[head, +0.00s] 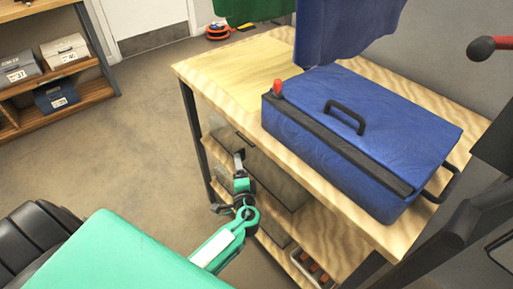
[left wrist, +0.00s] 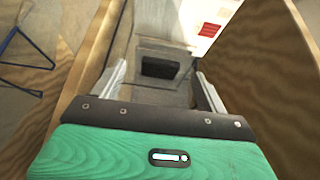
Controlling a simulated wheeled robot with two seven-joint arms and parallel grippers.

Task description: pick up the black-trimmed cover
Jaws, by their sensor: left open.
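A blue box-shaped cover (head: 400,115) with a black trim strip (head: 330,147) along its front edge lies on the wooden bench top. A black handle (head: 345,118) is on its top, another at its right end. My left gripper (head: 239,158) is below the bench top, in front of a grey panel under it, apart from the cover and to its lower left. In the left wrist view the gripper (left wrist: 161,85) is open, its fingers spread with nothing held. A grey surface with a dark recess (left wrist: 160,68) shows beyond them. The cover is not recognisable there. My right gripper is out of view.
The bench top (head: 235,80) is clear at its left end. A red piece (head: 277,88) stands at the cover's left corner. Blue cloth (head: 345,30) hangs behind. Boxes sit on a wooden shelf (head: 85,97) at left. Open floor lies between.

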